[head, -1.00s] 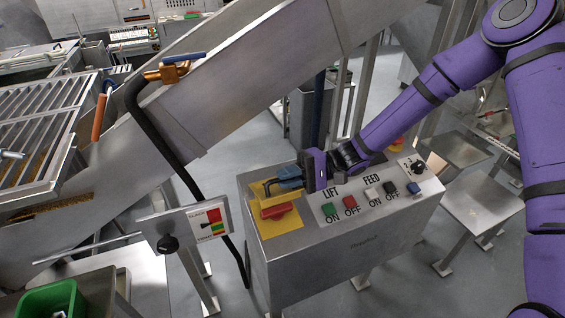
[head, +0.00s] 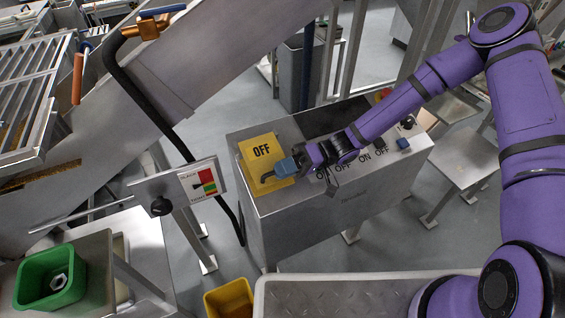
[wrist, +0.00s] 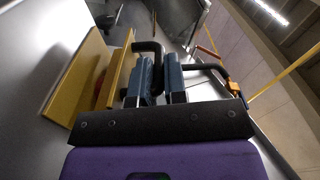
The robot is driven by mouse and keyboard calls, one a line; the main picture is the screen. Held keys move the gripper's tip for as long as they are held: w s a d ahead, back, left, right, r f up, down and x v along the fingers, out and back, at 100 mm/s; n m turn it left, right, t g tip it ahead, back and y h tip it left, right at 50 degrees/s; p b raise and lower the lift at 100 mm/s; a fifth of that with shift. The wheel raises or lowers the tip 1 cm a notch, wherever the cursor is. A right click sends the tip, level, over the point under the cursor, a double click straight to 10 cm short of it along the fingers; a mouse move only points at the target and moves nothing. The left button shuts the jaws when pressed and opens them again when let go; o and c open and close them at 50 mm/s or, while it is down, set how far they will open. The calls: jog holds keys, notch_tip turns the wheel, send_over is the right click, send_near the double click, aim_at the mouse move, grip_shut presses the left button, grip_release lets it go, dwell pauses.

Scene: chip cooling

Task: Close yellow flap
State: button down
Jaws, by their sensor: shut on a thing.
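The yellow flap (head: 262,152) with the word OFF on its face lies over the left end of the grey control box, hiding the red button in the head view. In the wrist view, the flap (wrist: 121,66) stands slightly apart from its yellow base plate (wrist: 80,75), with a bit of red between them. A dark bent handle (wrist: 148,47) sticks out from the flap. My gripper (head: 280,170), with blue fingers, is at the flap's lower right. It is shut on the handle, as the wrist view (wrist: 160,75) shows.
The control box (head: 335,205) has labelled buttons to the right of the flap, partly behind my gripper. A black curved pipe (head: 150,100) and a small panel with a knob (head: 180,188) stand to the left. A green bin (head: 35,285) is at lower left.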

jog(key=shift+f, duration=0.35)
jog(key=c, duration=1.4)
grip_release()
jog(key=shift+c, duration=0.2)
jog(key=v, duration=1.1)
